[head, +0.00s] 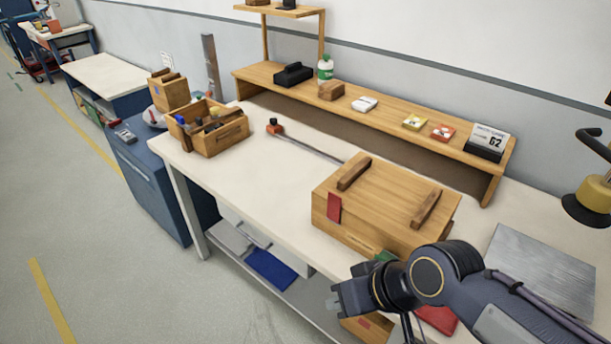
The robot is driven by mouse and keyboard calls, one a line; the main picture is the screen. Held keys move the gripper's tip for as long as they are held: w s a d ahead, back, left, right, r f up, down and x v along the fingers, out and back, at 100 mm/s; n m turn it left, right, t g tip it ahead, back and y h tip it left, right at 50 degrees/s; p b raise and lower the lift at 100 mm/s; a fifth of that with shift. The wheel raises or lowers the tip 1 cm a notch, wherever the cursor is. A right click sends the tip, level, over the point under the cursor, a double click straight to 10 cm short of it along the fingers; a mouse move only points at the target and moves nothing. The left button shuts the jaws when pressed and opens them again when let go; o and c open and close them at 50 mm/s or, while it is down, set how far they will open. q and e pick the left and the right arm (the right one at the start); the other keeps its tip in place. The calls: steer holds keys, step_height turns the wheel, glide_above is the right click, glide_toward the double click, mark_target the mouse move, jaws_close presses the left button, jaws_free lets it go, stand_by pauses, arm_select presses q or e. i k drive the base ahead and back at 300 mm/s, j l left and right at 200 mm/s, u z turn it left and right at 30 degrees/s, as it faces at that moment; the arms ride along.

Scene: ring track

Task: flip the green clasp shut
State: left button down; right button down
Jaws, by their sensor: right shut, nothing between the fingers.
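A wooden box (385,205) with two dark wooden bars on its lid stands on the white workbench. A red clasp (334,207) hangs flat against its front face, near the left corner. The green clasp (385,256) shows as a small patch at the front right of the box, just above my right arm. The arm hides most of it, and I cannot tell its angle. My right gripper (337,301) is shut and empty, in front of the box, low and left of the green clasp, apart from it. My left gripper is not in view.
An open wooden tool crate (215,132) stands at the bench's left end. A wooden shelf (385,112) with small items runs along the back. A metal plate (540,268) lies right of the box. A lamp (593,195) stands at far right. The bench left of the box is mostly clear.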

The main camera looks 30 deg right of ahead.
mark_target(384, 255)
steer(key=z, duration=1.65)
